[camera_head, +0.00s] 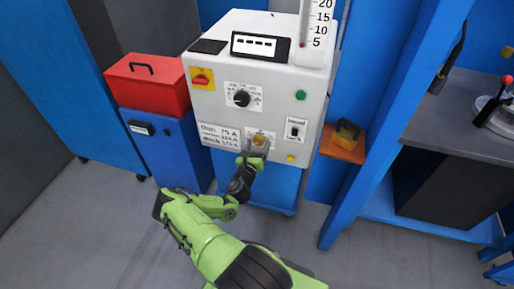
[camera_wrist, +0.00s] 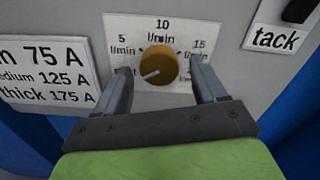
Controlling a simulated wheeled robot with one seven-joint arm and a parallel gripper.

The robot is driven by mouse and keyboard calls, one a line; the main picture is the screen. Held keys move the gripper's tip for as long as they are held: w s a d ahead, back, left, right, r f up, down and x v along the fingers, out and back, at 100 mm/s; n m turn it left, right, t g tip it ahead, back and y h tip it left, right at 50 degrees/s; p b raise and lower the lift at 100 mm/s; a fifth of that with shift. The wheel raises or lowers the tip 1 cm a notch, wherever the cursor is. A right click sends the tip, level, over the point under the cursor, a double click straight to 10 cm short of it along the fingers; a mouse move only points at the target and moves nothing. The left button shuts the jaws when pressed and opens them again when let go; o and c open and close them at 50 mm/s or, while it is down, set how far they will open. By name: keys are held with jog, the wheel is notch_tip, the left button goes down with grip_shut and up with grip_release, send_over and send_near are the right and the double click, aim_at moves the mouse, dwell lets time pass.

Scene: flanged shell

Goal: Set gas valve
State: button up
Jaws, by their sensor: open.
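The gas valve is a round yellow-brown knob (camera_wrist: 158,66) with a pale pointer line towards its lower left. It sits on a white scale plate (camera_wrist: 120,30) marked 5, 10 and 15 l/min, on the front of a grey machine (camera_head: 225,110). In the head view the knob (camera_head: 259,140) is low on the machine front. My gripper (camera_wrist: 163,82) is open, with one finger on each side of the knob. I see gaps between the fingers and the knob. In the head view my gripper (camera_head: 252,156) is partly hidden against the plate.
A black dial (camera_head: 241,98), a red-and-yellow switch (camera_head: 201,79) and a tack switch (camera_head: 295,129) are on the same front. A text label (camera_wrist: 45,72) is left of the valve. A red toolbox (camera_head: 146,84) on a blue cabinet stands left. A blue post (camera_head: 385,120) stands right.

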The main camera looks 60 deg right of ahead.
jog(key=c, duration=1.1)
jog(key=shift+o, duration=0.2)
jog(key=m+p, duration=0.1)
jog(key=m, duration=0.4)
jog(key=shift+w+m, duration=0.1)
jog(key=shift+m, duration=0.2)
jog(key=m+p, duration=0.1)
jog(key=m, duration=0.5)
jog(key=m+p, duration=0.1)
jog(key=m, duration=0.5)
jog(key=shift+w+a+r+m, duration=0.1)
jog(key=shift+m, duration=0.2)
jog(key=m+p, duration=0.1)
jog(key=m, duration=0.4)
jog(key=shift+m+p, duration=0.3)
